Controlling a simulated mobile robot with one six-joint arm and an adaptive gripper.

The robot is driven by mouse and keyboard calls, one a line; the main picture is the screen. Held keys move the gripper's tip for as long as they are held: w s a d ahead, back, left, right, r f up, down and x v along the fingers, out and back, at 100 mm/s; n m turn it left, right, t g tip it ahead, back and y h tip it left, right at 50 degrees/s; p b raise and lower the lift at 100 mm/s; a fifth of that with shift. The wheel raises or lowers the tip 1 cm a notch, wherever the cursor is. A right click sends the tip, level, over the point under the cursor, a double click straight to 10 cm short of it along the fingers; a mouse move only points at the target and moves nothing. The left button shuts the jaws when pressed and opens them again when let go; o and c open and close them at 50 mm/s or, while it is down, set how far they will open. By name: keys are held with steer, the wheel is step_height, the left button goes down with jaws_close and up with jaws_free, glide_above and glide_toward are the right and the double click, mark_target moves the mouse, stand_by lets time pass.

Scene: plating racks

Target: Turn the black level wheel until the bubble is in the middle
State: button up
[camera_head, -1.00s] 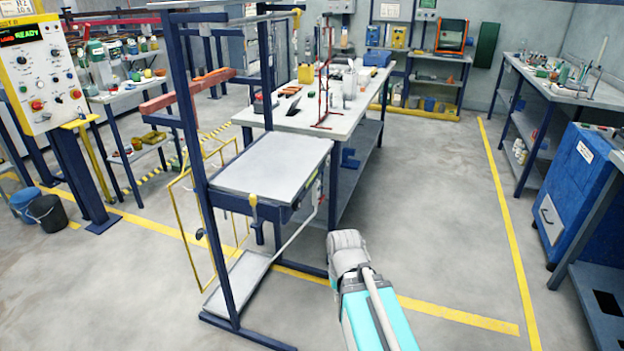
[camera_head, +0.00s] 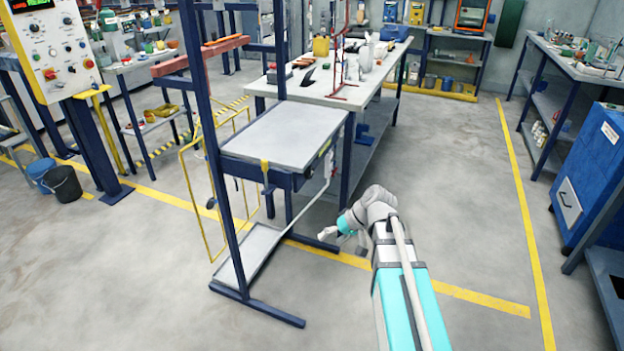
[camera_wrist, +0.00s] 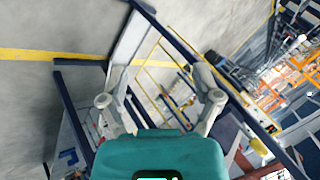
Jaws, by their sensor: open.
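My gripper (camera_wrist: 160,98) is open and empty in the wrist view, its two grey fingers wide apart. In the head view it shows small at the end of my arm (camera_head: 328,233), low beside the dark blue rack (camera_head: 245,230). The rack carries a light grey top plate (camera_head: 285,132) and a lower grey tray (camera_head: 249,255). In the wrist view the rack's dark posts and yellow wire frame (camera_wrist: 150,75) lie beyond the fingers, tilted.
A white workbench (camera_head: 375,75) with tools and bottles stands behind the rack. A control panel (camera_head: 50,45) and buckets (camera_head: 63,184) are at left. A blue cabinet (camera_head: 598,165) stands at right. The floor between the rack and the cabinet is clear.

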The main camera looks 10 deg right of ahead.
steer(key=w+d+r+n+t+y+b, duration=0.1)
steer(key=w+d+r+t+y+b, duration=0.15)
steer(key=w, duration=0.25)
steer(key=w+d+r+t+y+b, duration=0.1)
steer(key=w+y, duration=0.2)
steer(key=w, duration=0.1)
steer(key=t+y+b, duration=0.2)
steer(key=t+y, duration=0.1)
steer(key=t, duration=0.1)
glide_toward(312, 172)
steer(key=v, duration=0.3)
steer(key=shift+s+d+r+g, duration=0.1)
steer(key=shift+d+r+g, duration=0.15)
steer(key=shift+d, duration=0.2)
steer(key=shift+a, duration=0.1)
steer(key=x, duration=1.3)
steer(key=shift+w+a+f, duration=0.2)
steer(key=shift+w+a, duration=0.05)
steer(key=c, duration=0.9)
steer(key=shift+o, duration=0.2)
steer(key=shift+m, duration=0.3)
